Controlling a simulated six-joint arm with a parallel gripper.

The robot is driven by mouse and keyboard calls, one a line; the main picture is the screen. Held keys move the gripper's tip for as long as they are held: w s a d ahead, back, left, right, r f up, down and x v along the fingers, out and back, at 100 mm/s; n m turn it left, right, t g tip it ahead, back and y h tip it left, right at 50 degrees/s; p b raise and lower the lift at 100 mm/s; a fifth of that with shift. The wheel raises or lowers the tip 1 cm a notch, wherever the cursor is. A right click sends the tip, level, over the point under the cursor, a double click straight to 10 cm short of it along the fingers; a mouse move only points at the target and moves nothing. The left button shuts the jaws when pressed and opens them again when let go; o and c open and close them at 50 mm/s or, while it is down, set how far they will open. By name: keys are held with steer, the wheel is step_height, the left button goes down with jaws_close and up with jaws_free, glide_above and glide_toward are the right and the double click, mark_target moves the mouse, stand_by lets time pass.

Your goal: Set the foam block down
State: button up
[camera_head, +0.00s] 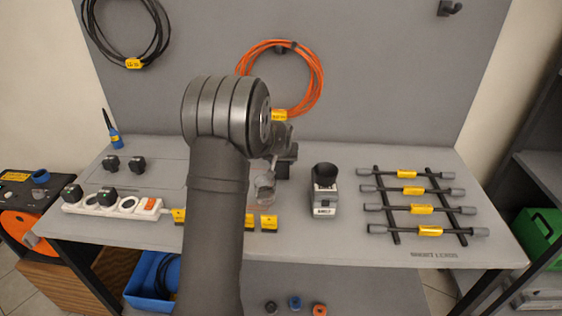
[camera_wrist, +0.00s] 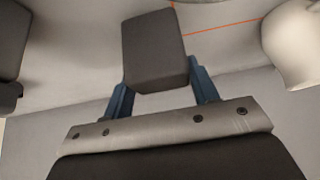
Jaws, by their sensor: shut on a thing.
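The foam block (camera_wrist: 155,48) is a dark grey block in the wrist view, held between the two blue fingers of my gripper (camera_wrist: 162,90). My gripper is shut on it. In the head view the foam block (camera_head: 284,170) shows as a dark shape just right of my arm, over the rear part of the grey table (camera_head: 340,236). My arm hides most of the gripper there. I cannot tell whether the block touches the table.
A black-topped device (camera_head: 325,190) stands close to the right of the gripper. A clear glass (camera_head: 265,188) is just in front. A rack of several leads (camera_head: 415,203) lies at the right, a power strip (camera_head: 110,203) at the left. An orange cable (camera_head: 318,80) hangs behind.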

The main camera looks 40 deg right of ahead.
steer(key=shift+f, duration=0.25)
steer(key=o, duration=1)
steer(key=shift+s+r, duration=0.1)
steer(key=shift+r, duration=0.2)
steer(key=v, duration=1.1)
steer(key=shift+a+r, duration=0.15)
steer(key=shift+r, duration=0.1)
steer(key=shift+f, duration=0.1)
